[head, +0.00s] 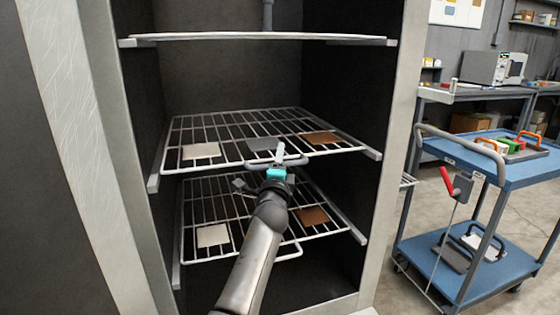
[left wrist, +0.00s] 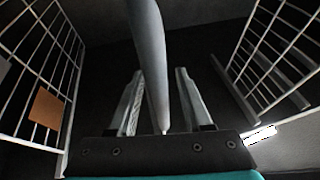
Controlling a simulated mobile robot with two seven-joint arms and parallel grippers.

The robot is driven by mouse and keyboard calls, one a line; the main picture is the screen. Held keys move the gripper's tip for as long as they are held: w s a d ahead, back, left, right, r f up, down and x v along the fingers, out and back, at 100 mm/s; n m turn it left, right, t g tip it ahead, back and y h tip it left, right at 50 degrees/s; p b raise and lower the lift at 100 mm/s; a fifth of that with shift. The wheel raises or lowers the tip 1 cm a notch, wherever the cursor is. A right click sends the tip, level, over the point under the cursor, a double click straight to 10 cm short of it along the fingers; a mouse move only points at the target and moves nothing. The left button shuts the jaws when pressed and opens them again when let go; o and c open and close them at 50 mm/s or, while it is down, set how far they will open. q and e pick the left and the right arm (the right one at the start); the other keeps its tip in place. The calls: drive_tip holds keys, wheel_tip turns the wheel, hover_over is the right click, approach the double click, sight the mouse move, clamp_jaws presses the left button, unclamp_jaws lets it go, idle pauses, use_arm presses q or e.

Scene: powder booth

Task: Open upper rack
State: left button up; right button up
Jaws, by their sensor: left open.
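The upper rack (head: 232,133) is a white wire shelf inside the tall cabinet, with a bar handle (head: 297,162) on its front edge. My left gripper (head: 280,152) is at this handle, its teal part just in front of it. In the left wrist view the bar of the handle (left wrist: 147,40) runs between the two fingers (left wrist: 160,75). The fingers stand apart on either side of it and are not closed on it. The gripper hides the middle of the handle. My right gripper is not in view.
Flat light and brown plates (head: 201,151) lie on the upper rack. A lower wire rack (head: 235,205) with similar plates is below it, and a white top shelf (head: 255,38) above. A blue cart (head: 470,165) stands outside to the right, near the cabinet's side frame (head: 392,150).

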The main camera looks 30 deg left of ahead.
use_arm(q)
drive_tip(key=shift+r, duration=0.1)
drive_tip(key=c, duration=0.8)
